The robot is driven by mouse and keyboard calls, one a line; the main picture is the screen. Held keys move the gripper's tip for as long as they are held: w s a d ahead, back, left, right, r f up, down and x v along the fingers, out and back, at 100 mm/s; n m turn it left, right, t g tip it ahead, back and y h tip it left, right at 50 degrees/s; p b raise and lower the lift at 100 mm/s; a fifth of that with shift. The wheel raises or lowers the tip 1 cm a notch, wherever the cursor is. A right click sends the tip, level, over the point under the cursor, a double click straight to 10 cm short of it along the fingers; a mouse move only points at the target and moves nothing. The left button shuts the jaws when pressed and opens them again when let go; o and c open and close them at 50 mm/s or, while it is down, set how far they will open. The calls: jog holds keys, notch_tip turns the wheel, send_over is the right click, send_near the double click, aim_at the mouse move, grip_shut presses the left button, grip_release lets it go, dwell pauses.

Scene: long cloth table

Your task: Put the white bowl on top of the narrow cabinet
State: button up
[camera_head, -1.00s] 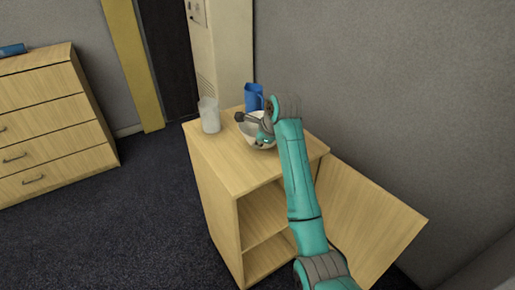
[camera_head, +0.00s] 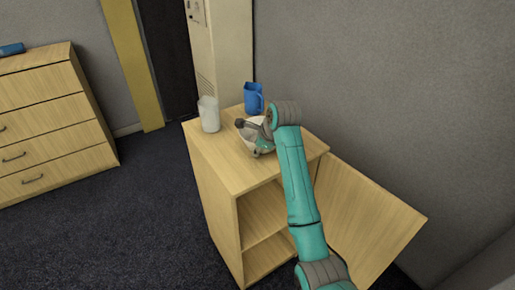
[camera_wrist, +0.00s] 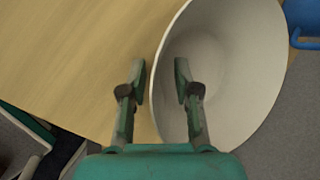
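The white bowl (camera_head: 253,137) is at the top of the narrow cabinet (camera_head: 222,162), partly hidden behind my arm in the head view. It looks tilted there; whether it rests fully on the wood I cannot tell. In the wrist view the bowl (camera_wrist: 238,75) fills the right of the picture. My gripper (camera_wrist: 160,72) has its fingers apart, one inside the bowl and one outside, with the rim between them. Gaps show between the fingers and the rim. The fingertips are hard to make out in the head view.
A white cup (camera_head: 209,114) and a blue mug (camera_head: 254,98) stand toward the cabinet's back edge. The cabinet door (camera_head: 365,215) hangs open at right, near the grey wall (camera_head: 410,90). A drawer chest (camera_head: 50,125) stands at left. The cabinet top's front left is clear.

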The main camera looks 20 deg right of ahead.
jog(key=v, duration=1.2)
